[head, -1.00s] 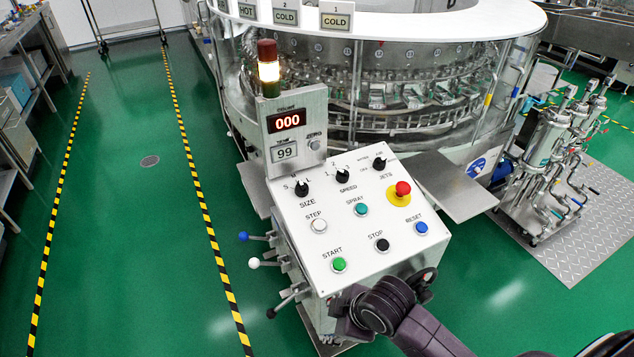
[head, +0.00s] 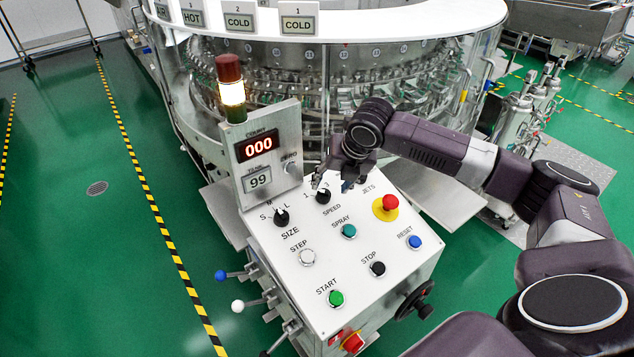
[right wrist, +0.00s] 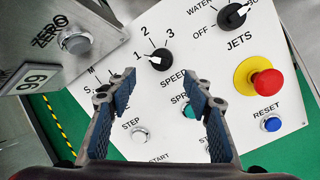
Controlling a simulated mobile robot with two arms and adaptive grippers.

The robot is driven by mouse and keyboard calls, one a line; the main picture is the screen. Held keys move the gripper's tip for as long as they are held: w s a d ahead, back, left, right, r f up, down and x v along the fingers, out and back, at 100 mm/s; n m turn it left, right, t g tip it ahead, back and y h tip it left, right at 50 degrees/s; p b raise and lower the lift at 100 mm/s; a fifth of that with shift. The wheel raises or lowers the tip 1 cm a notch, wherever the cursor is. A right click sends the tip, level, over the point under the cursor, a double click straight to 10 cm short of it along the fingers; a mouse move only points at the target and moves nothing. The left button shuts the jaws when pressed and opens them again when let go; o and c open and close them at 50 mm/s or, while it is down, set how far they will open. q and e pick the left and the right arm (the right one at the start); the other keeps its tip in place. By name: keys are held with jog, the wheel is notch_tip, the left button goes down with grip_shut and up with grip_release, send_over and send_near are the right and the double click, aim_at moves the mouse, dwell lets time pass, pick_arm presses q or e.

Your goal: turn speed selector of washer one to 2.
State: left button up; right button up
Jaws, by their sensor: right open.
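The speed selector (head: 323,196) is a black round knob near the top of the white sloped panel, with marks 1, 2 and 3. In the right wrist view the speed selector (right wrist: 158,58) has its white pointer line facing left, toward 1. My right gripper (head: 335,182) hangs over the panel's top edge, close to the knob, and partly hides the JETS knob. In the right wrist view my right gripper (right wrist: 155,96) is open and empty, its blue-padded fingers spread below the knob and apart from it. My left gripper is not in view.
The SIZE knob (head: 282,217) is left of the speed selector. The red emergency button (head: 390,202) and the SPRAY button (head: 348,231) are close by. The counter box (head: 268,155) with its lamp (head: 231,88) stands up at the panel's left. The glass-walled washer (head: 330,90) is behind.

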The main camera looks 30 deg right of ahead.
aim_at(326, 192)
jog(key=shift+w+d+f, duration=0.15)
jog(key=shift+w+f, duration=0.25)
jog(key=shift+f, duration=0.2)
jog(key=shift+w+d+f, duration=0.15)
jog(key=shift+w+f, duration=0.2)
jog(key=shift+f, duration=0.2)
jog(key=x, duration=0.3)
jog(key=shift+w+f, duration=0.2)
jog(key=shift+f, duration=0.05)
jog(key=shift+w+f, duration=0.1)
jog(key=shift+f, duration=0.25)
jog(key=c, duration=1.1)
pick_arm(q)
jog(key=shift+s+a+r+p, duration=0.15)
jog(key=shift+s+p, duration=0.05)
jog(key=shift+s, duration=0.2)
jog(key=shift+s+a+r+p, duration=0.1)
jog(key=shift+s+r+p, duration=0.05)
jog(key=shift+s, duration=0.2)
